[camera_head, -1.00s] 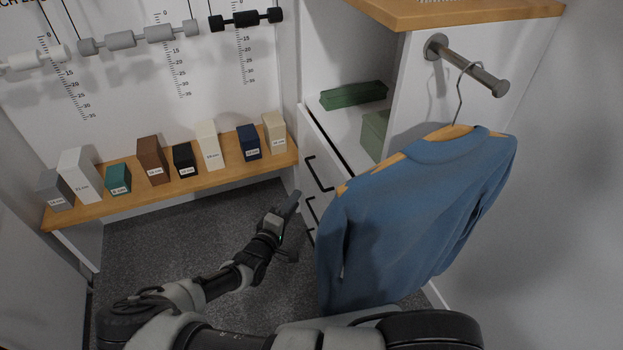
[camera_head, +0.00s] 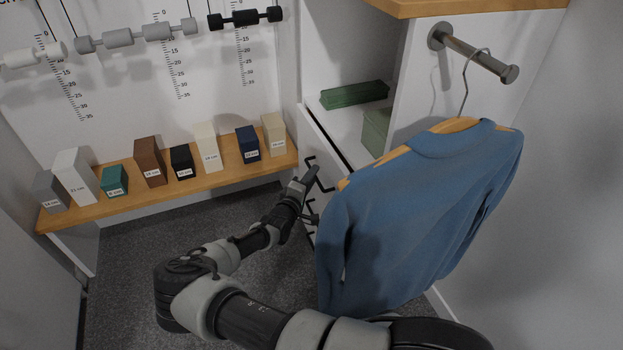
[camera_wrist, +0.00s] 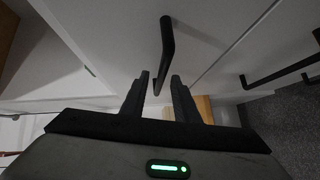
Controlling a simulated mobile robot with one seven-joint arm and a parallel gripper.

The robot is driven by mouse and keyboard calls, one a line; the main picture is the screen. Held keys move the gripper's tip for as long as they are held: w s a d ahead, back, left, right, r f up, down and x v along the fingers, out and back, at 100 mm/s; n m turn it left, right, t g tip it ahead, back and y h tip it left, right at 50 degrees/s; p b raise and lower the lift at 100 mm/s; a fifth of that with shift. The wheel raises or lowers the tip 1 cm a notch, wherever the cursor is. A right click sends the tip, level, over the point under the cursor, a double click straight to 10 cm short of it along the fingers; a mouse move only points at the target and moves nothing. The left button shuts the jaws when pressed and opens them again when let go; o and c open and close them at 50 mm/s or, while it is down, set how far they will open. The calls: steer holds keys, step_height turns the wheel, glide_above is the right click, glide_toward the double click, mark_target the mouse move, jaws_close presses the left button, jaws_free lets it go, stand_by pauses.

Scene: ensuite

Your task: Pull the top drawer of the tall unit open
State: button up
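The tall unit stands right of centre in the head view, with its white top drawer (camera_head: 323,143) below an open shelf space. The two fingers are apart, one on each side of the bar. I cannot tell whether either touches it.
A blue sweater (camera_head: 420,210) hangs on a rail (camera_head: 475,55) close to the right of my arm. A lower handle (camera_wrist: 280,75) shows in the wrist view. A wooden bench (camera_head: 120,205) with several labelled blocks is at the left. Grey carpet (camera_head: 130,270) is clear there.

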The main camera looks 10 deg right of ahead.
jaws_close()
steer(key=shift+a, duration=0.1)
